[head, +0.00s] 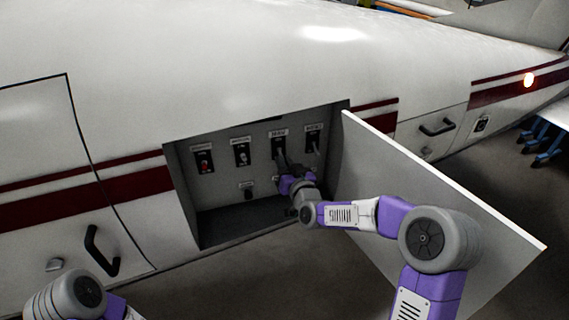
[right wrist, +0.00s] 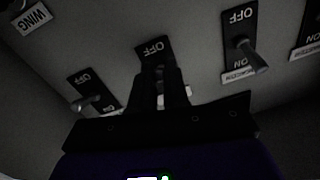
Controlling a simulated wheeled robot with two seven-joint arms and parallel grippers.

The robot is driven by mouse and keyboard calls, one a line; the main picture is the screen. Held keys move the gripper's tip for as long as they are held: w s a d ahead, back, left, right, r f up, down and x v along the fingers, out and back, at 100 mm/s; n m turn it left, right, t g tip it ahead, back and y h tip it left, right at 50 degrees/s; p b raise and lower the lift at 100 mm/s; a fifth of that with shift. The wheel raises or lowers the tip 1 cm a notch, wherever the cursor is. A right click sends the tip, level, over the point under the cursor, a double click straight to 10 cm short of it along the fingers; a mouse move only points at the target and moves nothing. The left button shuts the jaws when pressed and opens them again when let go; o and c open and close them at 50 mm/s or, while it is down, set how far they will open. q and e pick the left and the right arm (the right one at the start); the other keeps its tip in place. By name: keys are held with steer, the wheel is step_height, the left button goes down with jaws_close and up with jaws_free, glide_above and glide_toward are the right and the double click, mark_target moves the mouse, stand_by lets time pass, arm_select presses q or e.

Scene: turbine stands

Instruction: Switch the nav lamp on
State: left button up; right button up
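A row of toggle switches sits on the back wall of an open bay in the white fuselage. My right gripper (head: 284,168) is at the third switch. In the right wrist view its dark fingers (right wrist: 160,88) point at a switch plate (right wrist: 153,49) marked OFF and hide its lever and name. Their grip is unclear. My left gripper is out of view.
The open bay door (head: 440,190) stands right of the bay, behind my right arm. Lower knobs (head: 248,192) sit under the switches. Neighbouring switches (right wrist: 244,48) flank my fingers closely.

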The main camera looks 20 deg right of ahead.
mark_target(280, 153)
jaws_close()
steer(key=r+g+p, duration=0.1)
steer(key=g+p, duration=0.1)
steer(key=p, duration=0.5)
steer(key=r+g+p, duration=0.2)
steer(key=g+p, duration=0.1)
steer(key=p, duration=0.4)
steer(key=r+g+p, duration=0.1)
steer(key=g+p, duration=0.2)
steer(key=p, duration=0.5)
steer(key=shift+w+r+h, duration=0.2)
steer(key=shift+r+h, duration=0.05)
steer(key=shift+h, duration=0.15)
steer(key=shift+w+m+g+p, duration=0.1)
steer(key=shift+m+g+p, duration=0.2)
steer(key=shift+g+p, duration=0.75)
